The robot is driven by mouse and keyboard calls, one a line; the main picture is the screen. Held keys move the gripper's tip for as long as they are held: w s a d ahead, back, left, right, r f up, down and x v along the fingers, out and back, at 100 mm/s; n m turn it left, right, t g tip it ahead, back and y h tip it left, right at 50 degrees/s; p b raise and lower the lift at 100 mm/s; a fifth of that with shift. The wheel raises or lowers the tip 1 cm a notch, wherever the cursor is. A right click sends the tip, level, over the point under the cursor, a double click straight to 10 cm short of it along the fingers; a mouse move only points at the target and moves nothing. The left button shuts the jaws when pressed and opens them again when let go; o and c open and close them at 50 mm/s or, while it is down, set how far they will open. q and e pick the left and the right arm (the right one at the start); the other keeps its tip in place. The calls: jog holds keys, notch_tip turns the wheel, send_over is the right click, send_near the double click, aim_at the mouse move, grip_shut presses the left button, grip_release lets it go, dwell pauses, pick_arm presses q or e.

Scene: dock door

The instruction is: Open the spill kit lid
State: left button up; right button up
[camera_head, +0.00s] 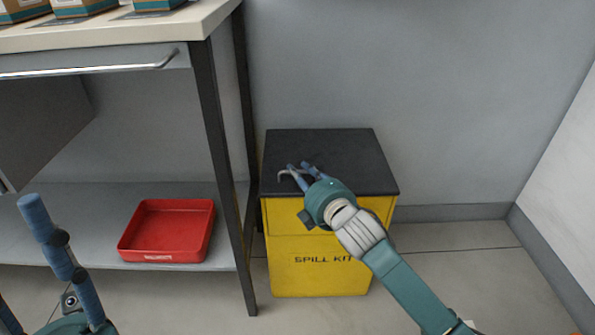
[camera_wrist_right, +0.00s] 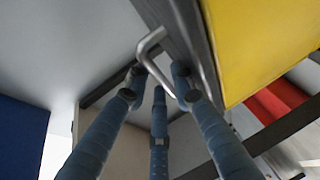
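The spill kit is a yellow box (camera_head: 318,265) with "SPILL KIT" on its front, standing on the floor against the wall. Its flat black lid (camera_head: 335,150) is down. A thin bent metal handle (camera_head: 284,173) shows at the lid's front left, and in the right wrist view (camera_wrist_right: 150,42). My right gripper (camera_head: 303,166) is at this handle, its blue fingers straight and apart. In the right wrist view its fingertips (camera_wrist_right: 158,78) are close around the handle's end; firm contact cannot be told. My left gripper (camera_head: 65,255) is open and empty at lower left, away from the kit.
A workbench (camera_head: 110,32) with a dark leg (camera_head: 222,170) stands close left of the kit. A red tray (camera_head: 165,254) lies on its lower shelf (camera_head: 95,205). Walls bound the back and right. The floor (camera_head: 460,265) right of the kit is clear.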

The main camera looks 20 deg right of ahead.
jog(key=shift+w, duration=0.1)
jog(key=shift+r, duration=0.1)
grip_shut()
jog(key=shift+r, duration=0.1)
